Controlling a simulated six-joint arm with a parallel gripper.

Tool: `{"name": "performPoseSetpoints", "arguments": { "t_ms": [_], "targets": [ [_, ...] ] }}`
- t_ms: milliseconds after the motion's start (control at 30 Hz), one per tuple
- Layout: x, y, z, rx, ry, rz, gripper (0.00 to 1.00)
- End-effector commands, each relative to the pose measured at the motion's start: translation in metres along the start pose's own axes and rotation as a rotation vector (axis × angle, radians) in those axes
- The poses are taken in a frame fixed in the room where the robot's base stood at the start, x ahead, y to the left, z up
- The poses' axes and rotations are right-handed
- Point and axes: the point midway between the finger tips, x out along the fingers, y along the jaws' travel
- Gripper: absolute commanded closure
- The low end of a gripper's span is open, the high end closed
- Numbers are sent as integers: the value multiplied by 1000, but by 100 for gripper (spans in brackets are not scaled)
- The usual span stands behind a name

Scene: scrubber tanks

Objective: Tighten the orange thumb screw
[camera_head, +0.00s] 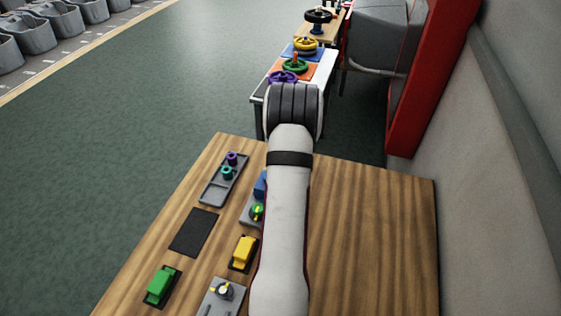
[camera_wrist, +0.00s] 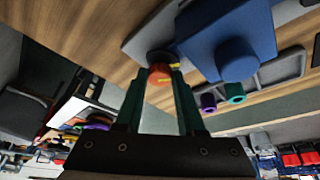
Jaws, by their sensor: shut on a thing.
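The orange thumb screw (camera_wrist: 159,73) shows in the wrist view, with a small yellow mark on it. It sits at a dark round part on a grey plate (camera_wrist: 147,38). My gripper (camera_wrist: 161,78) has its teal fingers on either side of the screw's head and is shut on it. The fingers hide part of the screw. A blue block (camera_wrist: 225,25) with a round blue boss stands beside it. In the head view my arm hides the screw and the gripper; part of the blue block (camera_head: 260,186) shows at the arm's left edge.
A grey tray (camera_head: 213,194) with purple and teal knobs lies at the back left. A black mat (camera_head: 194,232), green block (camera_head: 160,286), yellow block (camera_head: 243,250) and dial plate (camera_head: 213,300) are nearer. The table's right side (camera_head: 375,240) is clear. Coloured handwheels stand beyond.

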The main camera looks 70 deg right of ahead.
Motion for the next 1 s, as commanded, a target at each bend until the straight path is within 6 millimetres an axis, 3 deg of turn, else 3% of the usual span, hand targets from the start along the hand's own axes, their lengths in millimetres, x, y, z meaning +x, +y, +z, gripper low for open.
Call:
{"name": "performPoseSetpoints", "arguments": {
  "t_ms": [1000],
  "targets": [
    [1, -9, -6, 810, 5, 337, 100]
  ]
}}
